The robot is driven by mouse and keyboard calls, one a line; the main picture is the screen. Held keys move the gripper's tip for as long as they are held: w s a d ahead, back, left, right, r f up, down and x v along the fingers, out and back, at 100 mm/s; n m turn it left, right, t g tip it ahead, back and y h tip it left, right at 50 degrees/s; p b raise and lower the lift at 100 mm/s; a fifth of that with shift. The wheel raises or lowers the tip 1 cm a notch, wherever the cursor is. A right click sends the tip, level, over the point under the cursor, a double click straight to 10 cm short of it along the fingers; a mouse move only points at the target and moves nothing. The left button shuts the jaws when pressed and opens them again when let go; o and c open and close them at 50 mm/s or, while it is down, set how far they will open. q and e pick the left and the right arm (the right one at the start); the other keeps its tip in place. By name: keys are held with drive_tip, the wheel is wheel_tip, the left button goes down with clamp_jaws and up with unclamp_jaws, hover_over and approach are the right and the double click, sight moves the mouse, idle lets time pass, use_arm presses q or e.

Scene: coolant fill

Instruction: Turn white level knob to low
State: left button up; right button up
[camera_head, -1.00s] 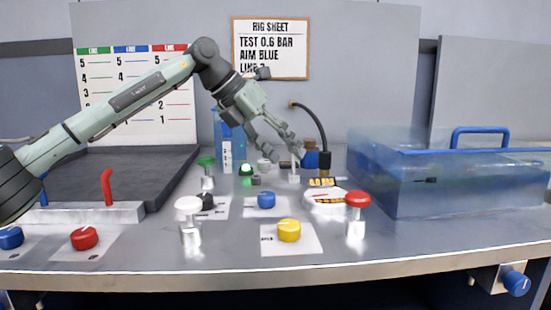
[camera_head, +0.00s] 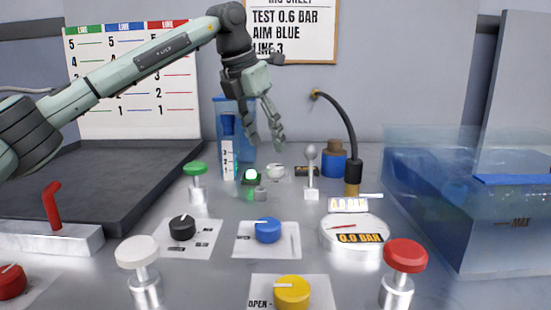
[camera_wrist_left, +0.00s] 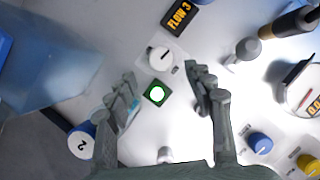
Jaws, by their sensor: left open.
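The white level knob (camera_head: 275,170) sits on a small pale plate at the back of the bench. In the left wrist view the white knob (camera_wrist_left: 159,58) shows a dark pointer line and lies ahead of the fingertips, roughly between them. My left gripper (camera_head: 264,142) hangs above and just left of the knob, fingers pointing down. The plate's markings are too small to read. My right gripper is not in view.
A lit green button (camera_head: 251,177) is close in front of the knob. A blue container (camera_head: 228,125) stands to the left. Several coloured knobs and mushroom buttons fill the front.

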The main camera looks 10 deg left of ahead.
sight(274, 166)
use_arm(q)
drive_tip(key=x, duration=0.6)
drive_tip(key=shift+f, duration=0.3)
drive_tip(key=c, duration=1.2)
